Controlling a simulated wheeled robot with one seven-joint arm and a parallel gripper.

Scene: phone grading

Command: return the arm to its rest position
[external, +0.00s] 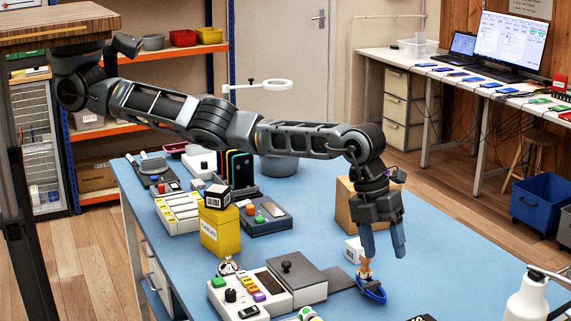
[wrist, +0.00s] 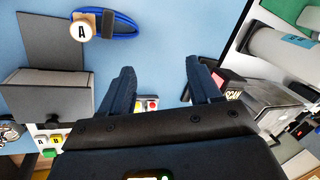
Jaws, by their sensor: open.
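My arm stretches from the upper left of the external view across the blue table (external: 430,215). My gripper (external: 384,250) points down over the table's right part, with its two dark blue fingers apart and nothing between them. It also shows in the wrist view (wrist: 159,76), with bare blue table beyond the fingertips. A coiled blue cable (external: 373,291) with a wooden piece lies just below the gripper in the external view. In the wrist view the wooden piece (wrist: 82,25), marked A, lies at upper left, apart from the fingers.
A grey box with a black knob (external: 296,274) and a button panel stand left of the gripper. A cardboard box (external: 346,208) and a small white cube (external: 353,250) stand behind it. A yellow box (external: 221,232) stands under the arm. A white bottle (external: 527,300) is at front right.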

